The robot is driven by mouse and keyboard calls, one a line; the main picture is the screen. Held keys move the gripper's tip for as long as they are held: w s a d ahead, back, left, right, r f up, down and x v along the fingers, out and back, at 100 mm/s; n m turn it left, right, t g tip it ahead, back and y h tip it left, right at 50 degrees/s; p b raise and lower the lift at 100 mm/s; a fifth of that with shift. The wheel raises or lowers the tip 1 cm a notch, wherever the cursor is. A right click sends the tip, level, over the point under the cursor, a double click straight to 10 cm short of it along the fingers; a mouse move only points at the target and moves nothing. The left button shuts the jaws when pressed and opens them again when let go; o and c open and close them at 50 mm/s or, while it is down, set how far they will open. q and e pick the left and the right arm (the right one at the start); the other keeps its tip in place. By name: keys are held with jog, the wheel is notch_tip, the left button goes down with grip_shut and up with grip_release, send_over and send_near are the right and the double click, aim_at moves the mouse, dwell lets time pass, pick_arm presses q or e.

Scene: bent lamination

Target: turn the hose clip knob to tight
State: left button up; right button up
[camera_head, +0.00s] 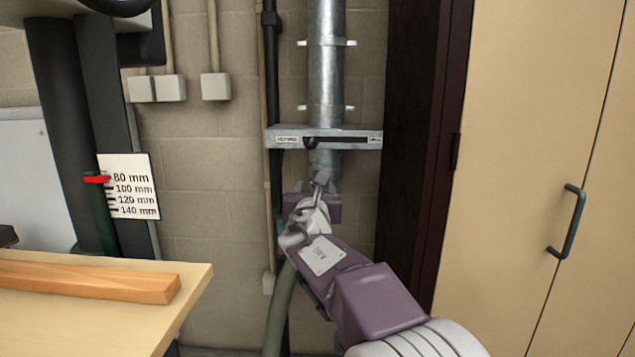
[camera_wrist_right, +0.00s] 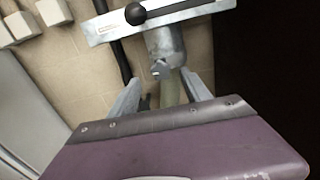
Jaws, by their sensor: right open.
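The hose clip knob shows in the right wrist view as a small grey knob (camera_wrist_right: 160,68) at the lower end of the metal pipe (camera_wrist_right: 164,42). A pale green hose (camera_wrist_right: 172,90) runs down below it. My right gripper (camera_wrist_right: 161,88) is open, with one finger on each side of the knob and hose in that view; no contact shows. In the head view my right gripper (camera_head: 323,184) is just below the bottom of the pipe (camera_head: 327,60), and my wrist hides most of the clip area. My left gripper is not in view.
A flat metal gate plate (camera_head: 350,138) with a black handle (camera_head: 312,142) crosses the pipe above the gripper. A dark post (camera_head: 418,150) and a beige cabinet (camera_head: 530,120) stand right. A workbench (camera_head: 110,325) with a wooden strip (camera_head: 90,281) is at lower left.

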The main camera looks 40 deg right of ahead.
jog(key=x, duration=0.9)
jog(key=shift+f, duration=0.25)
jog(key=shift+s, duration=0.1)
jog(key=shift+c, duration=0.3)
grip_shut()
